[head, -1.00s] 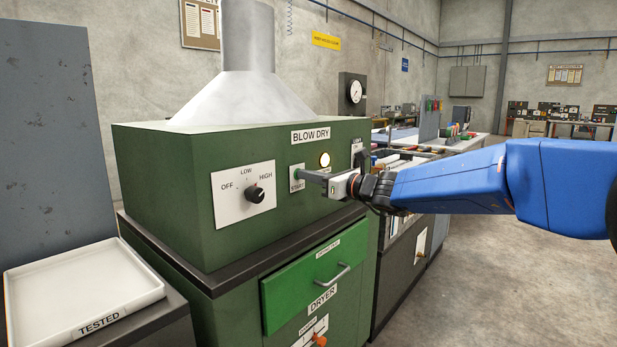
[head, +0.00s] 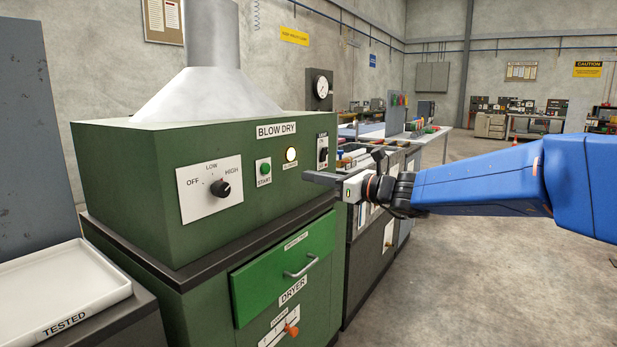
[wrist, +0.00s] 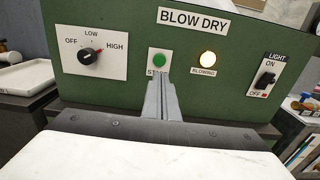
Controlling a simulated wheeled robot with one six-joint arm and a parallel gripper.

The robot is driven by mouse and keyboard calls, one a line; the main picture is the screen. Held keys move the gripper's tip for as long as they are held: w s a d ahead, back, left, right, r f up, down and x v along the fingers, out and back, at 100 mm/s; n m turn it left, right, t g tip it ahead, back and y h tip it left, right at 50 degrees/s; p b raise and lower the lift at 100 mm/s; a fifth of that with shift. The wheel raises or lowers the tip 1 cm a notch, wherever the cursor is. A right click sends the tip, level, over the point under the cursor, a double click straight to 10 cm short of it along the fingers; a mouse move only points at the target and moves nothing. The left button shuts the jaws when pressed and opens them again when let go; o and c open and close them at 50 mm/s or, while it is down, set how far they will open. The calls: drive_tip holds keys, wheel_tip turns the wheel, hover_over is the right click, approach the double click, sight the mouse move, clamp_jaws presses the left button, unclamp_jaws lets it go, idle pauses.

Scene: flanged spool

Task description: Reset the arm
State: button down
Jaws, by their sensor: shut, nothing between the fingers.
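My gripper (head: 308,177) is shut and empty in front of the right part of the green dryer's face. It stands apart from the panel in the head view. In the wrist view its closed fingers (wrist: 163,98) point at the panel, with the tips just below the green START button (wrist: 159,61). The button also shows clear of the gripper in the head view (head: 265,169). The lamp marked BLOWING (wrist: 208,57) is lit. The knob (head: 220,187) points toward HIGH. The light switch (head: 322,152) is at the panel's right end.
The dryer (head: 120,190) has a grey hood (head: 200,95) on top and a closed green drawer (head: 285,270) below. A white tray marked TESTED (head: 60,290) sits at the left. Benches with goods stand behind my arm. The floor (head: 480,280) at the right is open.

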idle(0.4)
drive_tip(key=s+d+f+n+g+h, duration=0.1)
drive_tip(key=s+d+f+n+h, duration=0.1)
drive_tip(key=s+d+f+n, duration=0.4)
drive_tip(key=s+d+f+n+g+h, duration=0.2)
drive_tip(key=s+f+n, duration=0.1)
drive_tip(key=s, duration=0.6)
drive_tip(key=s+d+f+n+g+h, duration=0.1)
drive_tip(key=s+d+f+n+h, duration=0.1)
drive_tip(key=s+d+f+n, duration=0.4)
drive_tip(key=s+d+f+n+h, duration=0.4)
drive_tip(key=s+d+f, duration=0.2)
drive_tip(key=s+d, duration=0.2)
drive_tip(key=s+d+f+n+h, duration=0.5)
drive_tip(key=s+d, duration=0.4)
drive_tip(key=d, duration=0.2)
drive_tip(key=shift+s+d+f+h, duration=0.15)
drive_tip(key=shift+d+f+h, duration=0.2)
drive_tip(key=shift+f, duration=0.15)
idle(3.1)
